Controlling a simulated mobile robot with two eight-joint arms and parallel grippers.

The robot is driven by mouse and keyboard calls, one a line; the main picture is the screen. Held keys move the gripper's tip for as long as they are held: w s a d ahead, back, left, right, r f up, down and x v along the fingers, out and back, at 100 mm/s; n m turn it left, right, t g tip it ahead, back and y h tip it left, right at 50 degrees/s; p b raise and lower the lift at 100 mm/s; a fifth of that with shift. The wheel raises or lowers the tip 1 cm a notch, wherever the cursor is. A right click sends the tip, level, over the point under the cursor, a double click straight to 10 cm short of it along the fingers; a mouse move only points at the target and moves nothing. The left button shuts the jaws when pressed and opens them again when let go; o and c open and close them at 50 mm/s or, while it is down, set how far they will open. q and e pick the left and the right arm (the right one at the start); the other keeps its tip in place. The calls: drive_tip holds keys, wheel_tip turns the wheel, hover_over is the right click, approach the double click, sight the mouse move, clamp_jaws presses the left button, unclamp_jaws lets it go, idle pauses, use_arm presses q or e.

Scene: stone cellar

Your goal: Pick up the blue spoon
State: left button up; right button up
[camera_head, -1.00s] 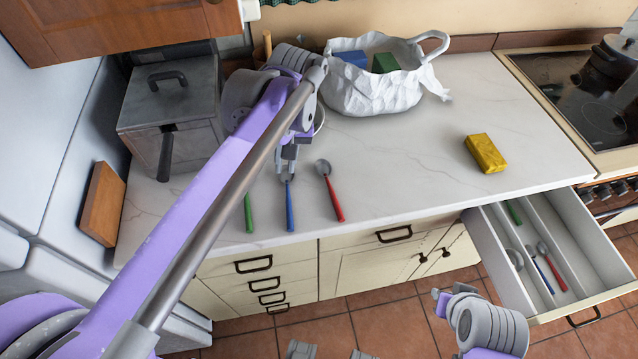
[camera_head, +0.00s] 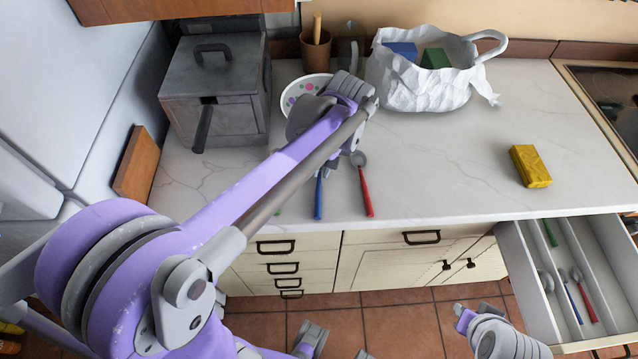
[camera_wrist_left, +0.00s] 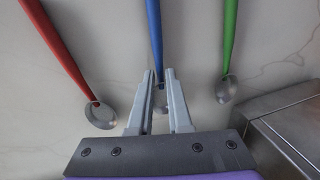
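The blue spoon (camera_head: 319,195) lies on the marble countertop, its handle toward the front edge and its bowl end hidden by my left arm. In the left wrist view the blue spoon (camera_wrist_left: 154,35) runs between the fingertips of my left gripper (camera_wrist_left: 160,73), its bowl partly visible between the fingers. The fingers look slightly apart, with small gaps beside the handle. In the head view my left gripper (camera_head: 328,165) is mostly hidden by its own arm.
A red spoon (camera_head: 366,190) and a mostly hidden green spoon (camera_wrist_left: 229,45) flank the blue one. A metal box (camera_head: 215,100), bowl (camera_head: 300,90) and white bag (camera_head: 420,88) stand behind. A yellow block (camera_head: 530,166) lies right. An open drawer (camera_head: 520,275) holds more cutlery.

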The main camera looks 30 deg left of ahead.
use_arm(q)
drive_tip(key=shift+f, duration=0.45)
drive_tip(key=shift+c, duration=0.4)
clamp_jaws()
drive_tip(key=shift+r, duration=0.2)
